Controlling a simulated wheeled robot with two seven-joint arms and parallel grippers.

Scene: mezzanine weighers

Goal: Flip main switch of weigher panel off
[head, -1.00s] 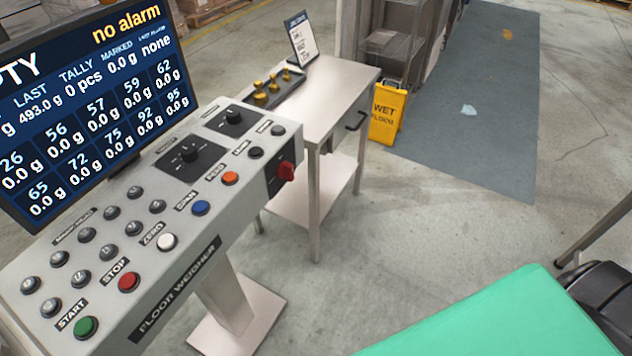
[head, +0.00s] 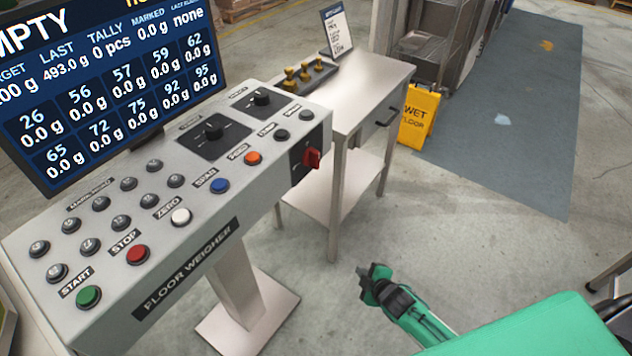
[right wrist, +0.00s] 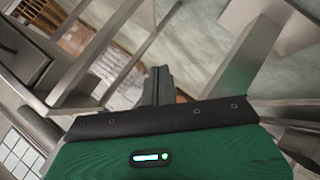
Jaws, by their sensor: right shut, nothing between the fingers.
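The weigher panel (head: 120,320) is a grey sloped console marked FLOOR WEIGHER, at the left of the head view. Its red rotary switch (head: 312,158) sits on a dark plate at the panel's right end. My right gripper (head: 368,272) is in the head view, low and to the right of the panel, apart from the switch. Its fingers (right wrist: 158,85) are together and empty in the right wrist view, where the switch cannot be made out. My left gripper is not in view.
A steel side table (head: 372,82) with a rack of brass weights (head: 297,76) and a sign stands behind the panel. A yellow wet-floor sign (head: 418,116) is beside it. The panel's pedestal (head: 245,290) stands below. Floor between panel and my right arm is clear.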

